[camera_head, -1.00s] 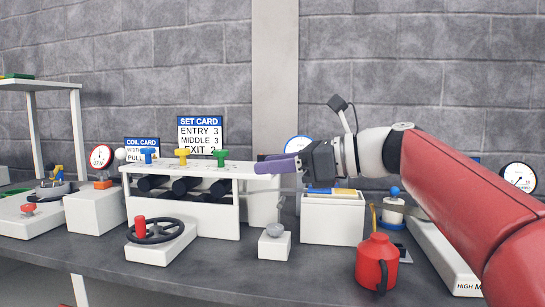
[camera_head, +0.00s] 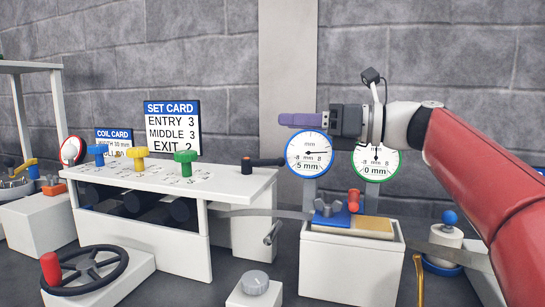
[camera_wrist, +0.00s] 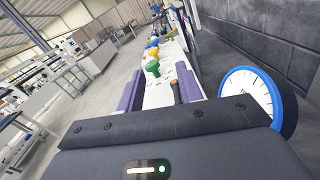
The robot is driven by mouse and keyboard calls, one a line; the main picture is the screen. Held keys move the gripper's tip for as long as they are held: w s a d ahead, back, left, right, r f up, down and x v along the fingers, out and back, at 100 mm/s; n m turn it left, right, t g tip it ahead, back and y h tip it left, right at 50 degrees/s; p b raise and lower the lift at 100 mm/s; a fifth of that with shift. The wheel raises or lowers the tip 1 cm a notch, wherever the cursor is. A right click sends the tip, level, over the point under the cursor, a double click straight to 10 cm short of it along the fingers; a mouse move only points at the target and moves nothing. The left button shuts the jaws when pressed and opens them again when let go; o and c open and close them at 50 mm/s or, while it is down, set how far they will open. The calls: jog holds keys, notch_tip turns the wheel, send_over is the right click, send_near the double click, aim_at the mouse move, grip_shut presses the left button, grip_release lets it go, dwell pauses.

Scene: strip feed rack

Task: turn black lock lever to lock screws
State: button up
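The black lock lever (camera_head: 266,162) lies at the right end of the white rack's top (camera_head: 228,182), its arm pointing right from a dark upright hub (camera_head: 247,166). In the wrist view the lever's brown-topped part (camera_wrist: 176,91) shows low, near the right finger. Yellow (camera_head: 137,166), green (camera_head: 186,162) and blue (camera_head: 97,154) screws stand in a row left of it. My gripper (camera_head: 302,120) is above and right of the lever, apart from it, purple fingers pointing left. In the wrist view my gripper (camera_wrist: 160,90) has its fingers apart with nothing held between them.
A blue-rimmed dial (camera_head: 309,154) and a green-rimmed dial (camera_head: 377,160) stand close behind and below my gripper. A white box (camera_head: 348,262) with blue and tan blocks and a red knob stands to the right. A handwheel (camera_head: 84,272) is front left.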

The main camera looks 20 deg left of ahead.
jog(key=b, duration=0.3)
send_near(252, 162)
jog(key=a, duration=0.7)
jog(key=shift+a+p, duration=0.4)
jog(key=shift+a, duration=0.55)
grip_shut()
